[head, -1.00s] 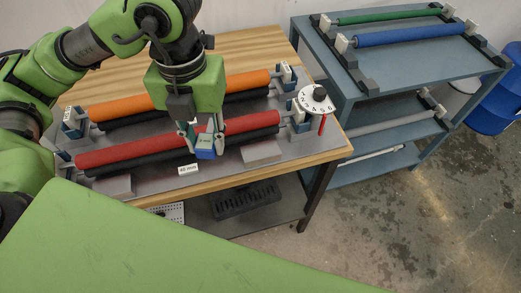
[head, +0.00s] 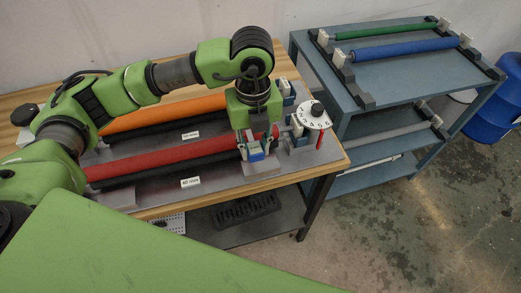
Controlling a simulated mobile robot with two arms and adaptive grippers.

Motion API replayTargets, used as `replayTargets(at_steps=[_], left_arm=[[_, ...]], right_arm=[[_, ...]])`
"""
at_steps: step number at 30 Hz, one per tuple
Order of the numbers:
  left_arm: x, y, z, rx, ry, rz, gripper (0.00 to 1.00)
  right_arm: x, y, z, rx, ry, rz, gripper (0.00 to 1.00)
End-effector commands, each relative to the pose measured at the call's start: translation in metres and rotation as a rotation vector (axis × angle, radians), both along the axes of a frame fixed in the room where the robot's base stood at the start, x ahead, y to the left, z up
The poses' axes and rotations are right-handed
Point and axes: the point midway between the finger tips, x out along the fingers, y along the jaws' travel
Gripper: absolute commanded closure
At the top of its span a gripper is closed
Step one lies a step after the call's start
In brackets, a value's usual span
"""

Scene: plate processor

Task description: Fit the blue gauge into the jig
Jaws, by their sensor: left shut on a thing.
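My left gripper (head: 257,146) is shut on the blue gauge (head: 257,153), a small block with a pale top. It holds the gauge at the right end of the red roller (head: 165,155), in front of a dial. The jig appears to be the grey fixture plate (head: 222,178) on the wooden table, carrying the red and orange (head: 165,113) rollers with black rollers beside them. A grey block lies under the gauge, mostly hidden by it. I cannot tell whether the gauge touches the block or the rollers. My right gripper is not in view.
A white numbered dial (head: 312,117) with a black knob stands close to the right of the gripper. A blue-grey cart (head: 410,70) with green and blue rollers stands at the right. The floor between is clear.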

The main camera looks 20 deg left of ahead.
Motion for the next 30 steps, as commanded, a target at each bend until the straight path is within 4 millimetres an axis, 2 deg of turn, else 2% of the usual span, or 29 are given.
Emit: replayTargets(at_steps=[8, 16, 30], left_arm=[[0.012, -0.008, -0.017, -0.001, 0.001, 0.000, 0.97], [0.015, -0.009, -0.051, 0.000, 0.001, 0.000, 0.97], [0.016, -0.009, -0.060, -0.001, -0.001, -0.001, 0.97]], right_arm=[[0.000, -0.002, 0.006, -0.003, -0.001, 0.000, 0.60], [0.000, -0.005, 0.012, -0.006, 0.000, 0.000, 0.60], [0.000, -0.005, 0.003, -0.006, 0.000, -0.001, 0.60]])
